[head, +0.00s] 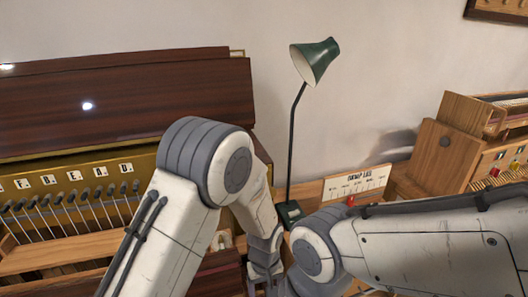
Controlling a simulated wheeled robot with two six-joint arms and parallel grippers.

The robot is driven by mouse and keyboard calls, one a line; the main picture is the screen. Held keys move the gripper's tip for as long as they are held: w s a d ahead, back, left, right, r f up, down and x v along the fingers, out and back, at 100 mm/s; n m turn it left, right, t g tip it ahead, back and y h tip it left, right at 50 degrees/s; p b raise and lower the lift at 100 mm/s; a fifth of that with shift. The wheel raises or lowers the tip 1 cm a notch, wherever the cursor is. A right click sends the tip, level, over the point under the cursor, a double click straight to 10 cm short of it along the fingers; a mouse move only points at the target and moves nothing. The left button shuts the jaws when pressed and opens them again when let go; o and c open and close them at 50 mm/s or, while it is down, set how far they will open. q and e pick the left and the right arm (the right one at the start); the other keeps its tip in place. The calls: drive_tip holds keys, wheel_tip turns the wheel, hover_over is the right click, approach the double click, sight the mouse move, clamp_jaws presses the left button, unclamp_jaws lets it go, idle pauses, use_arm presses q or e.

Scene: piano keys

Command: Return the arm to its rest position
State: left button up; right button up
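My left arm (165,235) rises from the bottom of the head view, bends at a grey elbow and drops down to a wrist near the bottom middle. My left gripper (264,284) is at the bottom edge, small and partly cut off, so its opening is unclear. My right arm (430,248) comes in from the right and reaches a grey joint (310,255) close beside the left wrist. The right gripper is not visible. I see nothing held. No piano keys can be made out clearly.
A dark wooden cabinet (130,95) stands at left, with lettered tiles above a row of dark-headed stems (60,200). A green desk lamp (316,60) stands behind my arms. A printed card (355,185) and a wooden box (440,155) with coloured buttons are at right.

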use_arm(q)
drive_tip(key=s+r+m, duration=0.5)
drive_tip(key=s+r, duration=0.3)
drive_tip(key=r, duration=0.6)
drive_tip(key=s+a+r+m, duration=0.2)
drive_tip(key=s+r, duration=0.1)
drive_tip(key=s, duration=0.2)
drive_tip(key=s+a+r+m+h, duration=0.1)
drive_tip(key=s+a+r+m, duration=0.2)
drive_tip(key=s, duration=0.3)
drive_tip(key=shift+s+r, duration=0.25)
